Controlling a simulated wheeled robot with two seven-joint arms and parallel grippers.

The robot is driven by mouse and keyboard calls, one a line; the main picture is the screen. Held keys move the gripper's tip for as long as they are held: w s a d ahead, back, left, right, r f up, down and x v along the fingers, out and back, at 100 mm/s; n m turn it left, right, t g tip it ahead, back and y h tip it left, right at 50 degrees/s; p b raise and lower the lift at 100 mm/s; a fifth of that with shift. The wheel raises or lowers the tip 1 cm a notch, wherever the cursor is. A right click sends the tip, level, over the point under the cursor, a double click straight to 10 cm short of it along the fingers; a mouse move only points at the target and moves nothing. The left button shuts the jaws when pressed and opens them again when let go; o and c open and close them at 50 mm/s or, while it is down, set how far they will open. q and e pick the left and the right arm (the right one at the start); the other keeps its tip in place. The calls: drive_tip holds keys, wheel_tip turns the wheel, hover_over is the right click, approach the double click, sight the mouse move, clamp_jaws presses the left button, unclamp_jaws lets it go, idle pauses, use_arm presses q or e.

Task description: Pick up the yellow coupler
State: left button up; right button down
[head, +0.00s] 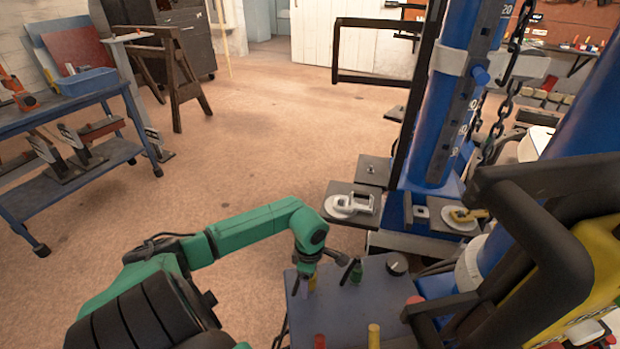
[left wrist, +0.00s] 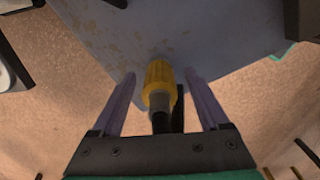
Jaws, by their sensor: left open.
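The yellow coupler (left wrist: 159,84) has a ribbed yellow body and a dark grey end, and stands at the blue-grey panel. In the left wrist view it lies between the two fingers of my left gripper (left wrist: 157,100), with a visible gap on each side. In the head view my left gripper (head: 303,284) points down at the panel's left part, and only a little of the coupler (head: 313,282) shows beside the fingers. The gripper is open. My right gripper is in neither view.
The blue-grey panel (head: 345,305) also bears a green-and-black piece (head: 352,270), a black knob (head: 397,264), a red cylinder (head: 319,341) and another yellow cylinder (head: 374,336). A blue lift column (head: 455,110) stands behind.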

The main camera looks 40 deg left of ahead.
use_arm(q)
clamp_jaws()
drive_tip(key=shift+r, duration=0.2)
